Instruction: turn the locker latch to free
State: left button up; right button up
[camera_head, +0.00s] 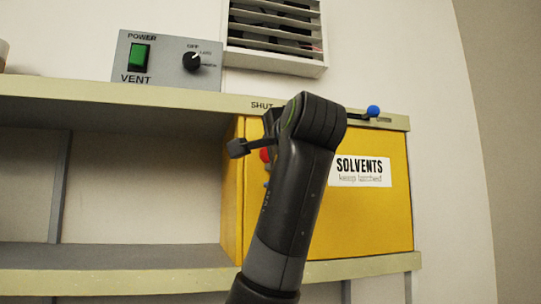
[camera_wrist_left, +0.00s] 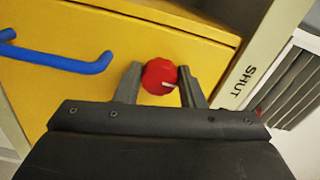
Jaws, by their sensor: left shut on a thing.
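The yellow locker (camera_head: 385,215) sits in the shelf and carries a "SOLVENTS keep latched" label (camera_head: 360,171). In the head view only an edge of the red knob (camera_head: 265,155) shows, as my left arm covers the rest. A blue handle (camera_wrist_left: 75,62) is on the locker door near the knob. My right gripper is not in view.
A grey vent panel (camera_head: 165,62) with a green switch and black dial stands on the upper shelf (camera_head: 90,91). A slatted vent (camera_head: 275,45) is above. A blue-tipped lever (camera_head: 373,111) is on the shelf edge near the word "SHUT". The shelf left of the locker is empty.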

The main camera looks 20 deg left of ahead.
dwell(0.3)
pick_arm(q)
jog(key=o, duration=1)
jog(key=b+v, duration=0.6)
jog(key=v, duration=1.1)
jog(key=shift+s+d, duration=0.15)
jog(key=shift+d, duration=0.05)
